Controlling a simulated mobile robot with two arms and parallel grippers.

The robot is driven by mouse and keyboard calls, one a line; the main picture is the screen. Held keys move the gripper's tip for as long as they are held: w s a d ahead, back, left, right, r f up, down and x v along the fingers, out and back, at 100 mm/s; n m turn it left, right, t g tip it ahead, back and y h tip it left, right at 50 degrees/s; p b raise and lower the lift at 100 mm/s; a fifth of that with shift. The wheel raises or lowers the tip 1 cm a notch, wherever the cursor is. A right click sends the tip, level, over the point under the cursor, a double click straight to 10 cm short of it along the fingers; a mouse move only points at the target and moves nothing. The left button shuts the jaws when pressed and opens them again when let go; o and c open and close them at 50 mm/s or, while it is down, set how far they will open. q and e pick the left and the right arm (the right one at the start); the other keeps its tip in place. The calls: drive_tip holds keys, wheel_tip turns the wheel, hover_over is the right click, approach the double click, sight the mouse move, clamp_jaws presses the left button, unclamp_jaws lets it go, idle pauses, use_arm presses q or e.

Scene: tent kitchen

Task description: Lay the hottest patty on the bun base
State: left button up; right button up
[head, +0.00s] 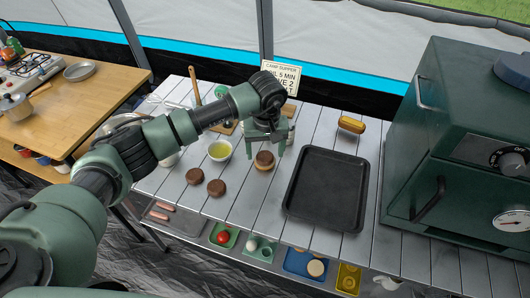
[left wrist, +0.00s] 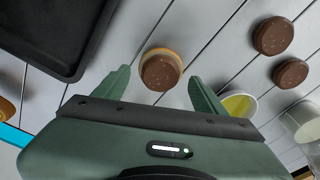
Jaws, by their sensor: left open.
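A dark brown patty (head: 265,158) lies on a tan bun base (head: 263,168) on the slatted table; in the left wrist view the patty (left wrist: 160,72) shows with the bun's tan rim around part of it. Two more dark patties, one at the left (head: 195,176) and one nearer the front (head: 216,188), lie on bare slats; both also show at the upper right of the left wrist view (left wrist: 272,36). My left gripper (head: 265,148) is open and empty, its fingers either side of the stacked patty in view, apart from it. My right gripper is not in view.
A black tray (head: 328,188) lies right of the bun, with a yellow-topped bun (head: 351,124) behind it. A bowl of yellow liquid (head: 220,150) stands left. A sign (head: 283,75) stands behind my gripper. A large green oven (head: 460,150) fills the right.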

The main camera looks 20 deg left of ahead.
sight(266, 161)
use_arm(q)
wheel_tip(266, 161, up, 11)
drive_tip(key=s+b, duration=0.1)
drive_tip(key=b, duration=0.1)
drive_tip(key=shift+s+d, duration=0.15)
drive_tip(key=shift+d, duration=0.1)
drive_tip(key=shift+f, duration=0.15)
